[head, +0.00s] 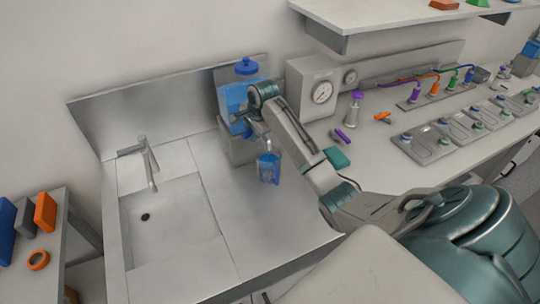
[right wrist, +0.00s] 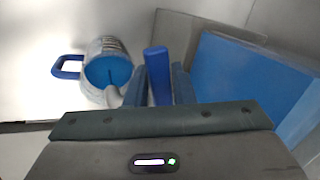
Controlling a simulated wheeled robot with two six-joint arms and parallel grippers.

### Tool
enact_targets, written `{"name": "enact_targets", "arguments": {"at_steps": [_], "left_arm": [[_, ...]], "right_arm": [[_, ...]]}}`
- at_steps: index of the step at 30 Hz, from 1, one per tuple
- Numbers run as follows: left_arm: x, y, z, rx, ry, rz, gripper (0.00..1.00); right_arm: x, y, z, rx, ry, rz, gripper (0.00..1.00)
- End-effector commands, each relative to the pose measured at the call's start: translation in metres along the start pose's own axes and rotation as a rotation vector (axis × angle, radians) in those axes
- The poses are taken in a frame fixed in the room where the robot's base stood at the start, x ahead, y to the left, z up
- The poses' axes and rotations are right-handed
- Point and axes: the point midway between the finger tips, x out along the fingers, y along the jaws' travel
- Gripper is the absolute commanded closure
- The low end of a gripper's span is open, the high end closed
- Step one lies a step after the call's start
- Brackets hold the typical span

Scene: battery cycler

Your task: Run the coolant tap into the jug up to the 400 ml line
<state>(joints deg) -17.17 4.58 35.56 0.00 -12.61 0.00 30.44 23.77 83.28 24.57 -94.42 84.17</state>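The coolant tank (head: 232,97), blue with a blue lid, stands at the back of the steel counter. The jug (head: 268,169) stands upright on the counter in front of it. In the right wrist view the jug (right wrist: 104,62) has a blue handle, and blue coolant shows inside under the grey spout (right wrist: 115,97). Its level against the marks cannot be read. My right gripper (head: 246,122) is at the tank's front. In the right wrist view its fingers (right wrist: 158,88) are shut on the blue tap lever (right wrist: 157,65). My left gripper is not in view.
A sink (head: 165,222) with a faucet (head: 148,160) lies left of the jug. A gauge box (head: 312,88) stands right of the tank. A shelf (head: 390,20) hangs above the back right. The counter in front of the jug is clear.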

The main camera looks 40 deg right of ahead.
Motion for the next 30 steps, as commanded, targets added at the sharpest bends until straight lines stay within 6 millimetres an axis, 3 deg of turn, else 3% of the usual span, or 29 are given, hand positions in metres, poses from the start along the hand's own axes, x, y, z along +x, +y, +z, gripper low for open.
{"name": "enact_targets", "arguments": {"at_steps": [7,23,24,30], "left_arm": [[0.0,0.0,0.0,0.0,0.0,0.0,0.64],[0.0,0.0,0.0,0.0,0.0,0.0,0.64],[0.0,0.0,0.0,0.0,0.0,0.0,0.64],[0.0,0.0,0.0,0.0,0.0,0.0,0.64]], "right_arm": [[0.004,-0.015,0.0,0.258,0.093,-0.003,0.79],[0.005,-0.018,-0.002,0.257,0.094,-0.004,0.79],[0.005,-0.018,-0.002,0.257,0.094,-0.004,0.68],[0.005,-0.018,-0.002,0.256,0.093,-0.003,0.68]]}}
